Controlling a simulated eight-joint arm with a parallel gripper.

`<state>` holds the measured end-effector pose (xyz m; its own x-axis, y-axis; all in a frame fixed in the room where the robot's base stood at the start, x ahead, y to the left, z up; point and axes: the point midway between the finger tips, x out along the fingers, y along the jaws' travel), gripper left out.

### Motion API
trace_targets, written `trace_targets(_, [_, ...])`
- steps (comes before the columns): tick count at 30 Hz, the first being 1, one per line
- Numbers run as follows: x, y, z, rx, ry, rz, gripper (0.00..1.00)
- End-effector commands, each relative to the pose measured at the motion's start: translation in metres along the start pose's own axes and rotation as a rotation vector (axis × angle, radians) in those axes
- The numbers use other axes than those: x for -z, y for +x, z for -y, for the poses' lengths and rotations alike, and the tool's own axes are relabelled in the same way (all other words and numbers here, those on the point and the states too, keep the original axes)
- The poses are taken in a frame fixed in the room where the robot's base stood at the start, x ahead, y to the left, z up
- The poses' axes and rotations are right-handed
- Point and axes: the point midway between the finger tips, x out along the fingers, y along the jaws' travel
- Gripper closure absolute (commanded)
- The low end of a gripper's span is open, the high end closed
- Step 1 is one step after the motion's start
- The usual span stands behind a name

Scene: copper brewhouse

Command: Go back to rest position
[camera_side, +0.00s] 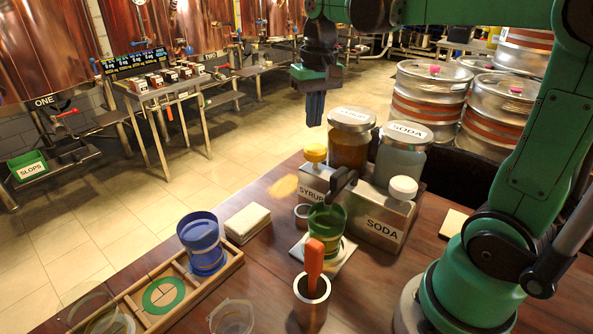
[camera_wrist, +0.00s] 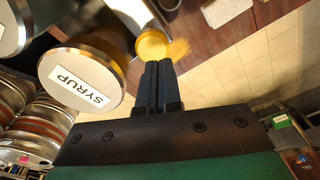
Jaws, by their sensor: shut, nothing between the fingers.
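My gripper (camera_side: 315,108) hangs in the air above the far edge of the table, left of the syrup jar (camera_side: 350,143). Its fingers point down and are shut with nothing between them. In the wrist view the shut fingers (camera_wrist: 159,82) sit beside the syrup jar's labelled lid (camera_wrist: 82,77) and the yellow knob (camera_wrist: 152,43). The fingers look apart from both. On the table, a green cup (camera_side: 326,222) stands under the dispenser's dark spout. A blue cup (camera_side: 203,243) stands in the wooden tray (camera_side: 228,268).
The soda jar (camera_side: 401,155) and white knob (camera_side: 403,188) top the metal dispenser (camera_side: 378,222). An orange-handled tool stands in a metal holder (camera_side: 311,303). A folded cloth (camera_side: 247,222) lies near the tray. Steel kegs (camera_side: 430,97) stand behind.

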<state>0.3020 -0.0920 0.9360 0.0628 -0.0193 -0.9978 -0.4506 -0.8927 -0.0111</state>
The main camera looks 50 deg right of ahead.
Motion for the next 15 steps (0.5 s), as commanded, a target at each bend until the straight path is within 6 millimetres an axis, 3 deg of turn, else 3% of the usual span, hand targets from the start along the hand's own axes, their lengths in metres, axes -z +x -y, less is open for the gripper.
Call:
trace_targets(9, [-0.06,0.027,0.046,0.093,-0.312,-0.362,1.0])
trace_targets(15, [-0.082,0.044,0.059,0.139,-0.429,-0.512,1.0])
